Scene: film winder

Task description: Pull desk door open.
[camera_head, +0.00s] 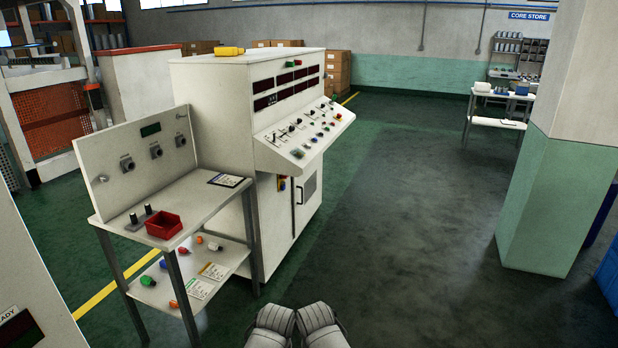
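The desk is a white control console (215,125) left of centre, with a sloping panel of knobs and buttons. Below that panel, its front has a white door (307,208) with a dark grille or window and a dark upright handle (299,191). The door looks shut, flush with the front. Its upper part is partly hidden by the overhanging panel. Two pale grey rounded parts of my own body show at the bottom edge, well in front of the desk. No gripper fingers are visible, and nothing of mine touches the door.
A side table (180,200) with a red bin (163,225) stands at the desk's near left. A white and green pillar (553,160) rises at the right. The dark green floor (420,220) between desk and pillar is clear.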

